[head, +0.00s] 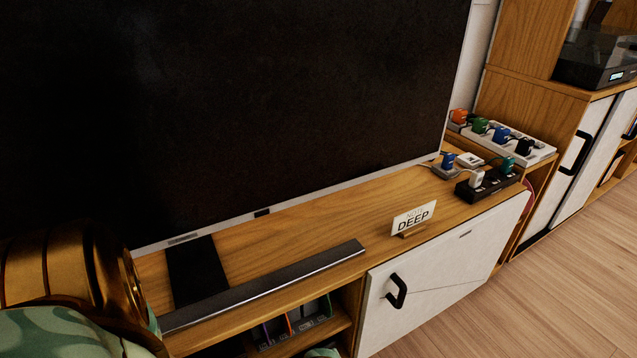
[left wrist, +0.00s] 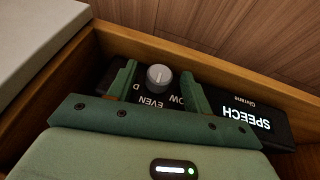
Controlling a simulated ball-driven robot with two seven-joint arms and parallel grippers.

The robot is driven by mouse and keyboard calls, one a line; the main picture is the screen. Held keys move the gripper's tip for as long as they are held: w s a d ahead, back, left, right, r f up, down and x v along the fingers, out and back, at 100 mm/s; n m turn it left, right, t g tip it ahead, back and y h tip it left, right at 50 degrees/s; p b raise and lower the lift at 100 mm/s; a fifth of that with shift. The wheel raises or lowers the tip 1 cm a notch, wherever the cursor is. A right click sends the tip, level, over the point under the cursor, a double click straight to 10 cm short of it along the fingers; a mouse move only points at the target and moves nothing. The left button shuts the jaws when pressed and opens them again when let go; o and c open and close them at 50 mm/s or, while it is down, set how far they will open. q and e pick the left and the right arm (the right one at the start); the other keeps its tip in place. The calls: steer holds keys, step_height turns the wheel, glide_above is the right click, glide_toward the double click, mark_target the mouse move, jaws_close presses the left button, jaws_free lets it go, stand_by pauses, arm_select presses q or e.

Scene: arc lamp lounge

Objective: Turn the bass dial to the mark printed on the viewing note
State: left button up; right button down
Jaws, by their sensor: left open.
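The viewing note (head: 413,218) is a white card reading DEEP, standing on the wooden cabinet top. In the left wrist view, the bass dial (left wrist: 159,77) is a round grey knob on a black unit (left wrist: 245,118). The labels there appear upside down: EVEN below the knob, a D at lower left and a partly hidden word at lower right. The knob has a pale line, but its exact aim is hard to tell. My left gripper (left wrist: 158,74) is open, with one green finger on each side of the knob; contact cannot be told. My right gripper is not in view.
The black unit sits in a wooden shelf bay, with a lit SPEECH label (left wrist: 250,119). In the head view are a large screen (head: 230,90), a soundbar (head: 270,285), a white cabinet door (head: 420,290) and power strips with coloured plugs (head: 487,186).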

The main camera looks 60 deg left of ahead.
arm_select(q)
steer(key=c, duration=1)
steer(key=shift+o, duration=0.2)
steer(key=shift+w+r, duration=0.15)
steer(key=shift+w+d+g+p, duration=0.1)
steer(key=shift+w+g+p, duration=0.15)
steer(key=shift+g+p, duration=0.6)
steer(key=shift+f+m+g+b, duration=0.2)
steer(key=shift+m+g+b, duration=0.15)
steer(key=shift+g, duration=0.3)
steer(key=shift+f+g+b, duration=0.2)
steer(key=shift+g+b, duration=0.45)
steer(key=shift+g, duration=0.35)
steer(key=shift+w+r, duration=0.1)
steer(key=shift+r, duration=0.15)
steer(key=o, duration=1)
steer(key=shift+c, duration=0.2)
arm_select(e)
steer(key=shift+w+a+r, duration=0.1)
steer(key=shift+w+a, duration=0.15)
